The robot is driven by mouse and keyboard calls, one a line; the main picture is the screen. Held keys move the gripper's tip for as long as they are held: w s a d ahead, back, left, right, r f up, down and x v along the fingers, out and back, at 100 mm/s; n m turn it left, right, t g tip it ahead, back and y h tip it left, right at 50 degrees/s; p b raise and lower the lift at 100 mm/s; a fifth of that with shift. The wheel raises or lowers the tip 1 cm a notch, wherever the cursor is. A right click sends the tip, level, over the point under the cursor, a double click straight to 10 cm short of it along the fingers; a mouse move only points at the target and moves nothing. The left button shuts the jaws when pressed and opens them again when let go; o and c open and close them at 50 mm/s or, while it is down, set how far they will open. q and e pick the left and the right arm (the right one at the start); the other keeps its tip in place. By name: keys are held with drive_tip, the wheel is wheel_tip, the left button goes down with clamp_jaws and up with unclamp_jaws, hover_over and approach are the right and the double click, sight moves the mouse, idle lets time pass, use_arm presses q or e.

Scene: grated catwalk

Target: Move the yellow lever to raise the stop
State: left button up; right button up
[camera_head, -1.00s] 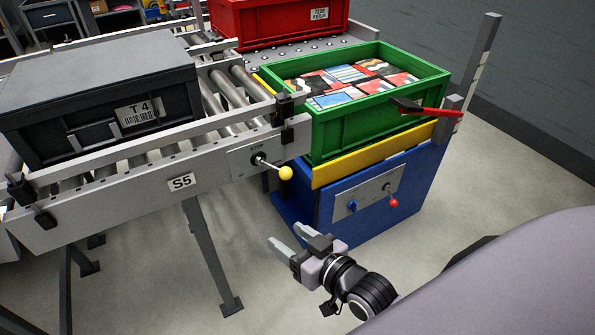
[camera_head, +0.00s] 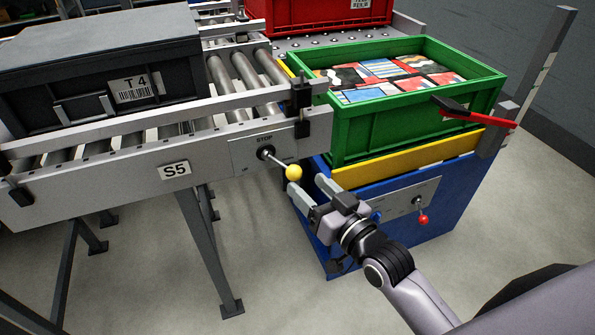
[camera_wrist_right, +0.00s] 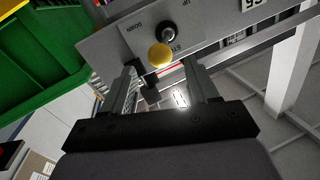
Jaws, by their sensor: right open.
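The yellow lever (camera_head: 294,173) is a short metal rod with a yellow ball knob. It sticks out of the panel marked STOP (camera_head: 264,152) on the conveyor's side rail, pointing down to the right. In the right wrist view the yellow knob (camera_wrist_right: 160,55) shows ahead of the fingers, between their lines. My right gripper (camera_head: 308,190) is open and empty, just below and to the right of the knob in the head view. I cannot tell whether a finger touches the knob. My left gripper is not in view.
A dark grey tote (camera_head: 105,75) marked T 4 stands on the rollers at left. A green crate (camera_head: 420,113) of printed packs stands on a blue stand (camera_head: 455,205) with a red-knobbed lever (camera_head: 422,219). A red handle (camera_head: 475,113) juts out at right. A red crate (camera_head: 325,14) stands behind.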

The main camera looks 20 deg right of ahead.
sight(299, 177)
drive_tip(key=shift+b+x, duration=0.5)
drive_tip(key=shift+x, duration=2.55)
drive_tip(key=c, duration=1)
